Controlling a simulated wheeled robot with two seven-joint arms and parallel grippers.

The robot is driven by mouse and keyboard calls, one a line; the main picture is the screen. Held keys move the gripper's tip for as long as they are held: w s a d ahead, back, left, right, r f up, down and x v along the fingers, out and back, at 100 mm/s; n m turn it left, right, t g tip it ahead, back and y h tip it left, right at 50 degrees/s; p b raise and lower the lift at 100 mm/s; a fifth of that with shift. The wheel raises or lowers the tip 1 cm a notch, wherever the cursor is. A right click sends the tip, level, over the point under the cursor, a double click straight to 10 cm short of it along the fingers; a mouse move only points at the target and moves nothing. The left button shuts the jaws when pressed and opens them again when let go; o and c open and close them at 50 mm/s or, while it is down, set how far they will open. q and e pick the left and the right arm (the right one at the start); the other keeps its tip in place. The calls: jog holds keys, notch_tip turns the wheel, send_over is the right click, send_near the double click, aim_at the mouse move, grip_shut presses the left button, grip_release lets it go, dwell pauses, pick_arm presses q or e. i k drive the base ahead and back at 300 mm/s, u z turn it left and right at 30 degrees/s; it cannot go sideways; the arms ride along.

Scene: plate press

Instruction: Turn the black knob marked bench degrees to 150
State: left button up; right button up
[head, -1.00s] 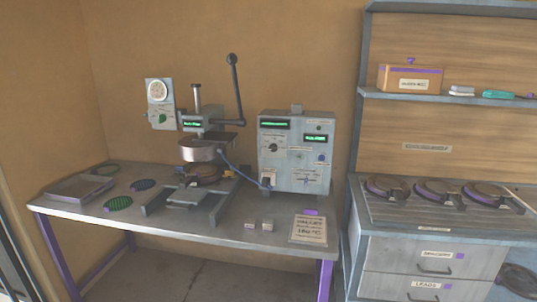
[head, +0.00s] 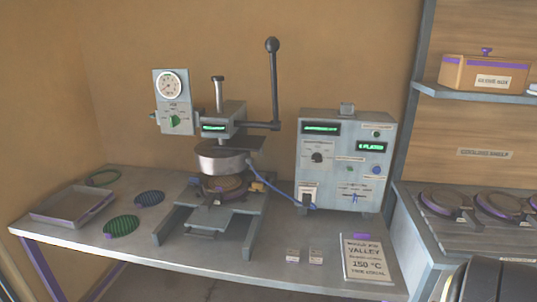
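A grey control box (head: 378,178) stands at the back right of the bench. A black round knob (head: 317,157) sits on the left half of its front face, below a lit green display (head: 321,128). The print around the knob is too small to read, so its setting and label cannot be told. A second green display (head: 371,147) is at the right, with a blue knob (head: 376,170) below it. Neither of my grippers is in view. A dark rounded part, likely of my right arm, shows at the bottom right corner.
A press (head: 222,155) with a tall black lever (head: 273,80) stands left of the box. A tray (head: 72,209) and round pads (head: 122,226) are at left.

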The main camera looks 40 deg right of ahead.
aim_at(317, 157)
jog(key=z, duration=0.3)
jog(key=i, duration=0.9)
jog(key=z, duration=0.8)
